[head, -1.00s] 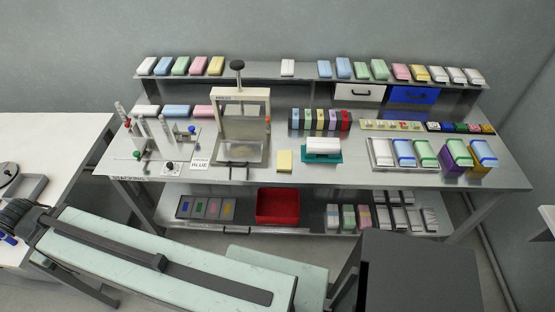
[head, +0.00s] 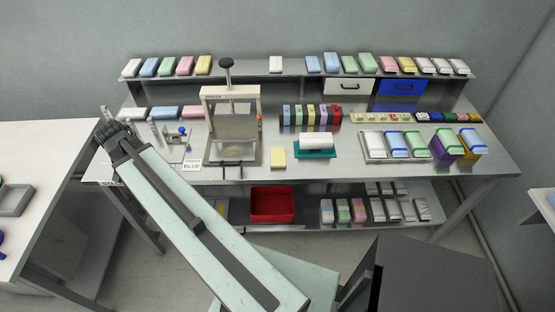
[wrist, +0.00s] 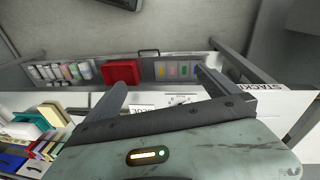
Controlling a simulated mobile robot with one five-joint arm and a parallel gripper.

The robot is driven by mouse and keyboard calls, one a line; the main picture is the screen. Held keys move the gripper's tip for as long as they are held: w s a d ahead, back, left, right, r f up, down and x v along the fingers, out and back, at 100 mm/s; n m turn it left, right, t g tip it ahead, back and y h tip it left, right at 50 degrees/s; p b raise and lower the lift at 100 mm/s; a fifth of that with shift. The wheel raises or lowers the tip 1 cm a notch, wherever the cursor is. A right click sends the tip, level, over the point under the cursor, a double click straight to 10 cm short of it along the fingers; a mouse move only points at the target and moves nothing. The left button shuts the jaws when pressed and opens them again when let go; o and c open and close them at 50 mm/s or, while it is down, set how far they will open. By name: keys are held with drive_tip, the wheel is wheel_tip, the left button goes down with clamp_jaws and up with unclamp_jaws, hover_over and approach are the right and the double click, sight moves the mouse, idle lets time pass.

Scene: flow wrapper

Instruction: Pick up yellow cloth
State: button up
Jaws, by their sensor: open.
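A press frame (head: 231,125) stands on the bench between my arm's end and the cloth. A stand with rods (head: 172,140) is close to my arm's end. A red bin (head: 272,204) sits on the lower shelf.

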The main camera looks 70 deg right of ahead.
sight(278, 156)
drive_tip(key=s+d+m, duration=0.4)
drive_tip(key=s+d, duration=0.1)
drive_tip(key=d, duration=0.2)
drive_tip(key=s+d+m+g, duration=0.1)
drive_tip(key=s+d+m, duration=0.3)
drive_tip(key=s+d, duration=0.2)
drive_tip(key=s+d+m+g+b, duration=0.1)
drive_tip(key=s+d+m, duration=0.4)
drive_tip(key=d, duration=0.5)
drive_tip(key=shift+s+d+f, duration=0.15)
drive_tip(key=shift+s+f, duration=0.15)
drive_tip(key=shift+s, duration=0.05)
drive_tip(key=s+d+m, duration=0.2)
drive_tip(key=s, duration=0.2)
drive_tip(key=s+d+m, duration=0.2)
drive_tip(key=s+d, duration=0.1)
drive_tip(key=s, duration=0.1)
drive_tip(key=s+d+m+g, duration=0.1)
drive_tip(key=s+d+m, duration=0.1)
drive_tip(key=s, duration=0.2)
drive_tip(key=shift+s+d+r+m, duration=0.2)
drive_tip(key=shift+d+m, duration=0.15)
drive_tip(key=shift+m, duration=0.05)
drive_tip(key=b+x, duration=0.8)
drive_tip(key=shift+w+a+f, duration=0.15)
drive_tip(key=shift+w, duration=0.05)
drive_tip(key=c, duration=1.1)
